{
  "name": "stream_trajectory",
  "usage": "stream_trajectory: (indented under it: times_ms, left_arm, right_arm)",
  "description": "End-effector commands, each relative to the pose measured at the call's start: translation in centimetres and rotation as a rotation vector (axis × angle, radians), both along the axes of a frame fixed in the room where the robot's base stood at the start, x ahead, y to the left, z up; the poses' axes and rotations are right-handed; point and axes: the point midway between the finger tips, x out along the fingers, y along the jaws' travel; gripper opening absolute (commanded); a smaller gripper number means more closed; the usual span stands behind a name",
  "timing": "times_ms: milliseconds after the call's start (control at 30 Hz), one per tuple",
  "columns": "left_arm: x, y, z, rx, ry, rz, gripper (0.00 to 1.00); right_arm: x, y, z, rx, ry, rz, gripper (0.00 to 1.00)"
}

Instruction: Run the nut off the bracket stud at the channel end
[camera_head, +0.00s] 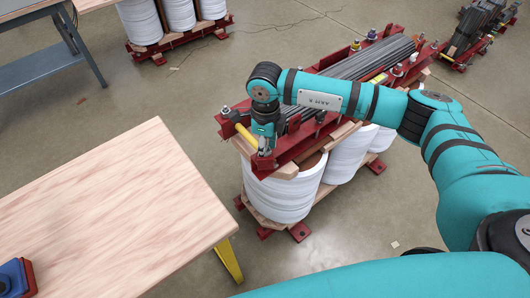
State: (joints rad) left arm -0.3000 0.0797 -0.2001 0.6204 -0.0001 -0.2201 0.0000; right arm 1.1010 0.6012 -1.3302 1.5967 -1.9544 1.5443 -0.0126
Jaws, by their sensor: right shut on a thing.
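A transformer core with a stack of grey laminations (355,67) lies clamped between red channels (305,145) on top of white coils (283,198). My right arm reaches over the core from the right. My right gripper (266,150) points down at the near left end of the front red channel. It is shut at the bracket there, on what appears to be the nut. The nut and its stud are too small and too covered by the gripper to make out. My left gripper is out of view.
Another stud with pale hardware (225,111) stands at the core's far left corner, beside a yellow bar (246,135). A wooden table (110,210) stands at left, with a blue and red item (17,277) on it. Another coil assembly (180,35) stands behind. Floor between is clear.

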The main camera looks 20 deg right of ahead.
Motion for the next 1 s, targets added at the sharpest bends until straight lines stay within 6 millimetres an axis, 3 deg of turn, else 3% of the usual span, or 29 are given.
stream_trajectory:
  times_ms: [300, 733, 1000]
  left_arm:
    - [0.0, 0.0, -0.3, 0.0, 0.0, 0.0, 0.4]
    - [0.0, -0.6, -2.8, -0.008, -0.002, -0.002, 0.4]
    - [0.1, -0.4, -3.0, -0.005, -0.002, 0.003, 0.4]
  right_arm:
    - [0.0, 0.0, -0.1, 0.0, -0.001, 0.02, 0.0]
    - [0.0, 0.0, -0.3, 0.0, -0.001, 0.347, 0.0]
    - [0.0, 0.0, 0.0, -0.001, 0.001, 0.401, 0.0]
